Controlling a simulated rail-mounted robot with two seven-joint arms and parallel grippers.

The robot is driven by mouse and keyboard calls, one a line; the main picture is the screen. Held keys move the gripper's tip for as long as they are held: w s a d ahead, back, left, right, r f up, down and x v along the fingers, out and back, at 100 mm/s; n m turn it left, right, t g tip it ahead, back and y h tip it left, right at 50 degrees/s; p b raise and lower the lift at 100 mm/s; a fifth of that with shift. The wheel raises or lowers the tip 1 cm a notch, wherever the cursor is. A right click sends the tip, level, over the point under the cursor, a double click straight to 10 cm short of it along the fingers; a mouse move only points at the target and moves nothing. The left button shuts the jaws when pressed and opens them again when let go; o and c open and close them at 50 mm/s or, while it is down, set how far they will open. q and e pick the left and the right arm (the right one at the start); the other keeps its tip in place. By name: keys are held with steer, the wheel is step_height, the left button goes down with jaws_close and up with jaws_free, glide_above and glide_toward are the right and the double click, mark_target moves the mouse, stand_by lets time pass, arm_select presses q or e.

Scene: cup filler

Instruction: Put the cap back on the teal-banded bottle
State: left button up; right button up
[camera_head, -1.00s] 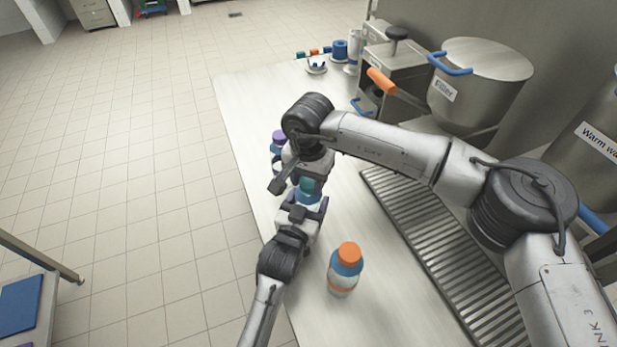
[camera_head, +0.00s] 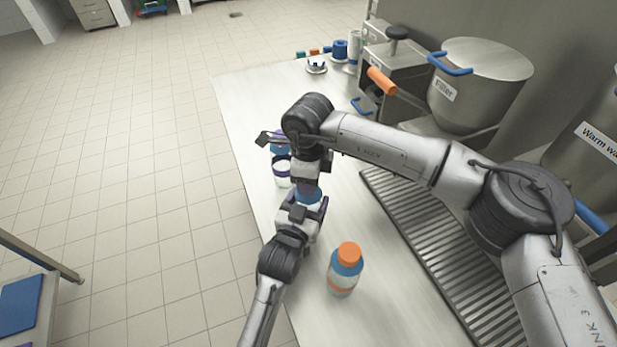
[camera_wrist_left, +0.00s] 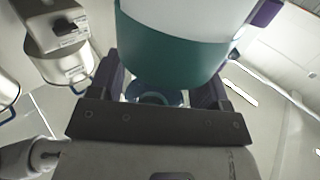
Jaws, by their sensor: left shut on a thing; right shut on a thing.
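My left gripper (camera_head: 302,208) is shut on the teal-banded bottle at the table's left edge. My right gripper (camera_head: 307,182) points down directly over the bottle's top, shut. The cap is hidden there by the right gripper, so its seating on the neck cannot be seen.
An orange-capped bottle (camera_head: 346,268) stands nearby on the table (camera_head: 370,312). The filler (camera_head: 480,80) and slatted drain (camera_head: 430,240) are on the right.

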steer(key=m, duration=1.3)
steer(key=o, duration=1)
steer(key=shift+r, duration=2.2)
